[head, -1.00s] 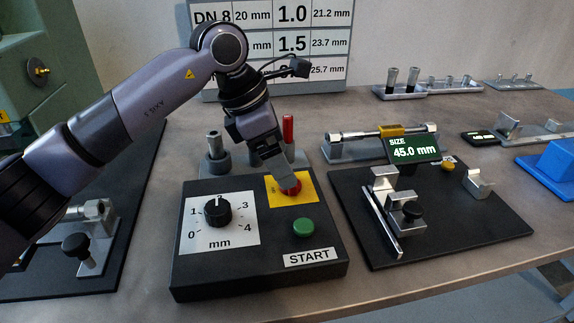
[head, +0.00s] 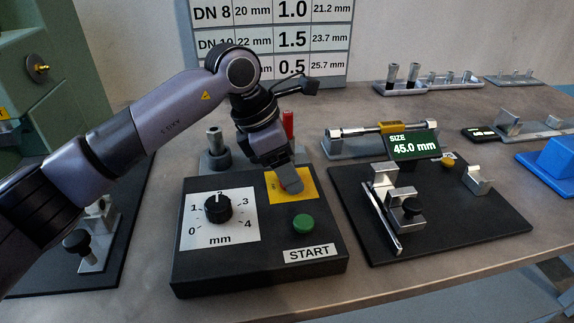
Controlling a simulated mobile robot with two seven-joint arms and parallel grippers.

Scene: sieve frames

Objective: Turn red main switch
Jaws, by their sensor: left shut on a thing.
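The red main switch (head: 299,186) sits on a yellow plate (head: 308,192) at the back right of the black control box (head: 262,268). Only a small edge of red shows, as my left gripper covers the rest. The switch's exact angle is hidden. My right gripper is not in view.
On the same box are a black dial (head: 217,208) pointing near 2, a green START button (head: 303,223) and a START label. A measuring fixture (head: 440,230) with a 45.0 mm display (head: 412,146) stands to the right. Metal pins (head: 215,142) stand behind the box.

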